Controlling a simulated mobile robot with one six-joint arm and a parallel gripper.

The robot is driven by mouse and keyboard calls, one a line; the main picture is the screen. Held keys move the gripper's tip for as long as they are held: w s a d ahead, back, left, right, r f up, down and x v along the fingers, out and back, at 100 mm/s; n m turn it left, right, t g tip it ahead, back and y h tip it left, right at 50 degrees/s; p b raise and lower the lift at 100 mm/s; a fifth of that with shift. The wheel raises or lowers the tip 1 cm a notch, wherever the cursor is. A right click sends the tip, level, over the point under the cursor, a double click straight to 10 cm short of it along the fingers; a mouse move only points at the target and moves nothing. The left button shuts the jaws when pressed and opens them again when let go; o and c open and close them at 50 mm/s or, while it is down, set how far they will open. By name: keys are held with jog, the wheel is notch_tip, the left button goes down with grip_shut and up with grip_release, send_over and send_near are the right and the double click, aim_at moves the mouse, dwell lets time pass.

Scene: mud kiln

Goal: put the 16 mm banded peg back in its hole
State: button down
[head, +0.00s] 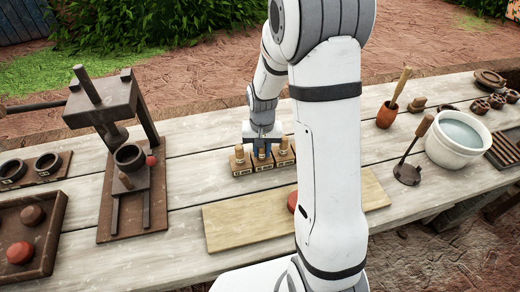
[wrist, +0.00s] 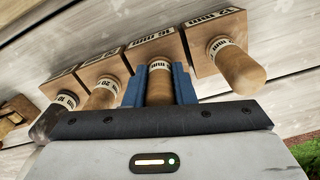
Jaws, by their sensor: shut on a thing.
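In the wrist view my gripper (wrist: 159,70) has its blue fingers shut on a wooden banded peg (wrist: 160,84), one finger on each side. The peg's light band carries dark lettering, partly unreadable. It is lined up with a wooden block whose label seems to read 16 mm (wrist: 150,42). Its lower end is hidden, so I cannot tell how deep it sits. In the head view my gripper (head: 262,147) points down over the middle of the row of blocks (head: 262,167).
Other banded pegs stand close on both sides: one at right (wrist: 237,68) by a block seemingly marked 12 mm, others at left (wrist: 103,92). A pale board (head: 240,222) lies in front. A dark press (head: 110,110) stands left, a white pot (head: 457,140) right.

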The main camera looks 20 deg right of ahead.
jog(key=shift+f, duration=0.1)
jog(key=c, duration=1.1)
grip_release()
jog(key=shift+r, duration=3.9)
jog(key=shift+r, duration=0.1)
